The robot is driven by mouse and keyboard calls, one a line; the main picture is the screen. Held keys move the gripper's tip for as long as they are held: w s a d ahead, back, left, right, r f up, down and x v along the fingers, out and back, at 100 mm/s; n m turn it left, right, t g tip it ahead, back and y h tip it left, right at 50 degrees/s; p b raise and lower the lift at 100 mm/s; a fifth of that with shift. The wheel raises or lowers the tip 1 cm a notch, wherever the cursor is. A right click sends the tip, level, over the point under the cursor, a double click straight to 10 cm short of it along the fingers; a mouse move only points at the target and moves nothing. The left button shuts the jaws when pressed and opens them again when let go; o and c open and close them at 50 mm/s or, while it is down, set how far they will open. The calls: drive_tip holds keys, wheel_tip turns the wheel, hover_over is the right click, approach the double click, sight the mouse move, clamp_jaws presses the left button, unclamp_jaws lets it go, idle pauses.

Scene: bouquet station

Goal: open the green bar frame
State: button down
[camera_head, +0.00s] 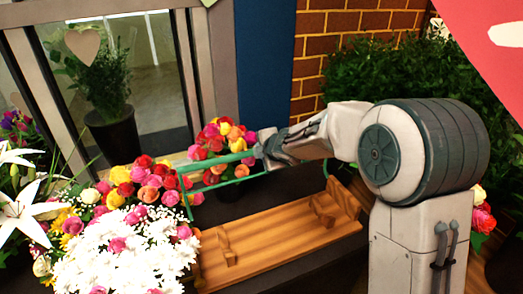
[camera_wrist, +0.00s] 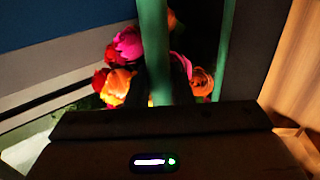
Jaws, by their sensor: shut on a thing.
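The green bar frame (camera_head: 214,163) is a thin green bar structure above the wooden board, next to the flowers in the head view. One green bar (camera_wrist: 153,45) runs down to my gripper in the wrist view, and a second green bar (camera_wrist: 225,45) stands to its right. The fingertips are dark in the wrist view and partly hidden behind the gripper body.
A wooden board (camera_head: 270,248) with raised holders lies below the frame. White daisies (camera_head: 125,255) and mixed roses (camera_head: 140,185) crowd the left. Pink and orange roses (camera_head: 222,135) stand just behind the frame. A window (camera_head: 155,80) and brick wall (camera_head: 318,60) close the back.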

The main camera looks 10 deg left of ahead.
drive_tip(key=c, duration=1.3)
unclamp_jaws()
drive_tip(key=shift+p+v, duration=1.65)
drive_tip(key=shift+v, duration=5.3)
drive_tip(key=shift+d, duration=0.1)
